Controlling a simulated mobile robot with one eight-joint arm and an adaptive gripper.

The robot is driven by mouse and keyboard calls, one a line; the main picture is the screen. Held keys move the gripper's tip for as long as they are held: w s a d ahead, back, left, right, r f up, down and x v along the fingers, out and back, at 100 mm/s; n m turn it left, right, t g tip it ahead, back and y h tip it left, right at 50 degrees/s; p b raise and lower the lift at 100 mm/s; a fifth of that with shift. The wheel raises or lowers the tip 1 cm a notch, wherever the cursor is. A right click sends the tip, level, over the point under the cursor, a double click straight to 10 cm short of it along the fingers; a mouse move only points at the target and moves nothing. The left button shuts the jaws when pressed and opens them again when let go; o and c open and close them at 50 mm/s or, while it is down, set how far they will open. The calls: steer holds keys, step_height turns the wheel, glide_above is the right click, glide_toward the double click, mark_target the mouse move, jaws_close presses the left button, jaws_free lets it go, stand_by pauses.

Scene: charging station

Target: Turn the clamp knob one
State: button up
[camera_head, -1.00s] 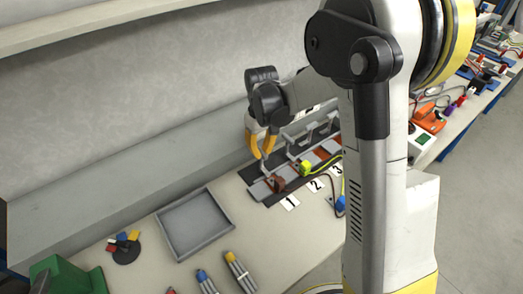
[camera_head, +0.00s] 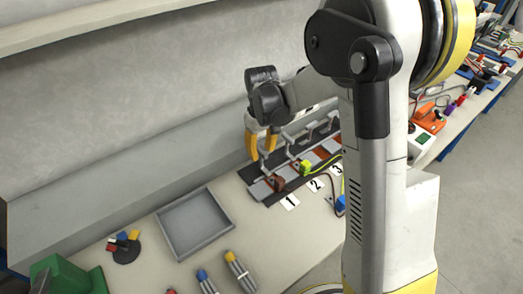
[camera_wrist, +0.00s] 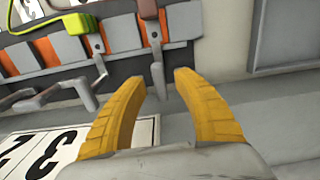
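Clamp one is a grey bent handle (camera_head: 264,166) at the near left end of the clamp row, by the label 1 (camera_head: 290,203). A brown plug (camera_head: 277,184) sits at this clamp. My gripper (camera_head: 262,154), with yellow fingers, is just above the handle. In the wrist view, my gripper (camera_wrist: 160,78) is open, and the grey handle (camera_wrist: 157,80) shows between the fingertips. I cannot tell whether a finger touches it. The brown plug (camera_wrist: 148,8) is at the top of the wrist view.
A lime plug (camera_head: 305,168) sits at the neighbouring clamp. A grey tray (camera_head: 164,231) lies to the left, with a dark round stand (camera_head: 127,256) beside it. The back wall (camera_head: 160,110) rises behind the bench. Bare benchtop (camera_head: 270,238) lies in front of the labels.

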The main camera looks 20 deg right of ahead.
step_height(320, 180, up, 12)
stand_by(0.4)
stand_by(0.3)
